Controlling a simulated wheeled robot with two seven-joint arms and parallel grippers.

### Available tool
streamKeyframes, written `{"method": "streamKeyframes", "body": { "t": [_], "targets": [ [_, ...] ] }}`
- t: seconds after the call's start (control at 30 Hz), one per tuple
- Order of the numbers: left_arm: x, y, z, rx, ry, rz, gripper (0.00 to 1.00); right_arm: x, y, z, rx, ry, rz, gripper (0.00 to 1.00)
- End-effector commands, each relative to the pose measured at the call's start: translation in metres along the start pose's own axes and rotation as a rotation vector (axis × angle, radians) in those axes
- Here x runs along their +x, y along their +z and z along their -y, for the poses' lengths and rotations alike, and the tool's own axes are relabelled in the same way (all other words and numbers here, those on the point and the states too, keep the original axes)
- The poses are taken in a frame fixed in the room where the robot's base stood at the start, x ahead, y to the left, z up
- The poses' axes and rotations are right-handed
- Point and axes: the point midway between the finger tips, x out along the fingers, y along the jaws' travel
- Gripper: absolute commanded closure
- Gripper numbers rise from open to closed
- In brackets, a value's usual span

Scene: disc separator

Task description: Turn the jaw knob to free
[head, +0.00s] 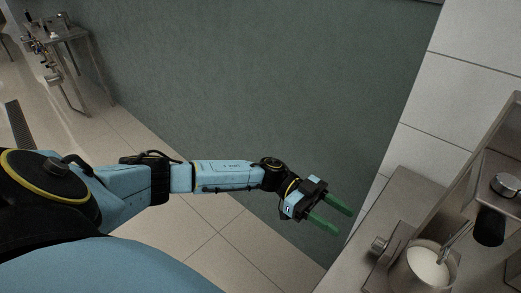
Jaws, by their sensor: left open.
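A steel machine (470,190) stands at the right edge of the head view. A small round metal knob (378,244) sticks out at the left of its base. A second silver knob (506,184) with a dark rim sits higher on the machine. I cannot tell for sure which of them is the jaw knob, nor how either is set. My left gripper (344,222) has green fingers that are apart, with nothing between them. It is up and left of the lower knob and appears apart from it. My right gripper is not in view.
A metal cup of white liquid (428,264) stands at the machine's base, under a thin spout. A black cylinder (489,226) hangs to its right. A grey-green wall (250,90) lies behind my left arm. A steel table (60,35) stands far left.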

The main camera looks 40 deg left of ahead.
Motion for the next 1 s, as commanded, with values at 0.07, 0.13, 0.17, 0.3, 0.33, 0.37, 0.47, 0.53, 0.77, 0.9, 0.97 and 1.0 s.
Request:
{"method": "streamKeyframes", "body": {
  "t": [0.07, 0.13, 0.17, 0.3, 0.33, 0.37, 0.47, 0.53, 0.77, 0.9, 0.97, 1.0],
  "targets": [
    [-0.018, 0.002, 0.001, -0.001, -0.004, 0.003, 0.5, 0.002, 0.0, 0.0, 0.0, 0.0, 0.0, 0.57],
    [-0.031, 0.001, 0.0, 0.0, -0.003, 0.002, 0.5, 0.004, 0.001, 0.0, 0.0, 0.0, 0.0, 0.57],
    [-0.038, 0.002, 0.0, 0.0, -0.002, 0.003, 0.5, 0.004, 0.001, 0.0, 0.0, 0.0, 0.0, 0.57],
    [-0.055, 0.003, 0.004, 0.003, -0.036, -0.012, 0.5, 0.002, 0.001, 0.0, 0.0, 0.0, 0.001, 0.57],
    [-0.052, 0.005, 0.009, 0.011, -0.077, -0.023, 0.5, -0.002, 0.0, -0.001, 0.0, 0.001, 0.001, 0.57],
    [-0.051, 0.008, 0.015, 0.019, -0.118, -0.031, 0.5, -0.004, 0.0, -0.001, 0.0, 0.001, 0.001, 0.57],
    [-0.051, 0.02, 0.031, 0.037, -0.251, -0.044, 0.5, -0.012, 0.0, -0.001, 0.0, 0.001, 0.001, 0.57],
    [-0.052, 0.03, 0.04, 0.044, -0.345, -0.045, 0.5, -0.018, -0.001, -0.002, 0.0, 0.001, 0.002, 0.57],
    [-0.063, 0.072, 0.058, 0.034, -0.614, -0.001, 0.5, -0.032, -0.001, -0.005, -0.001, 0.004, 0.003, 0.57],
    [-0.072, 0.097, 0.06, 0.013, -0.735, 0.043, 0.5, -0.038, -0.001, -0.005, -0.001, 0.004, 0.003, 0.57],
    [-0.076, 0.108, 0.059, 0.0, -0.786, 0.067, 0.5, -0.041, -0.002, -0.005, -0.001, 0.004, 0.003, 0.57],
    [-0.079, 0.117, 0.057, -0.009, -0.819, 0.085, 0.5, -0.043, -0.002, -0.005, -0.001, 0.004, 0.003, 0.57]
  ]
}}
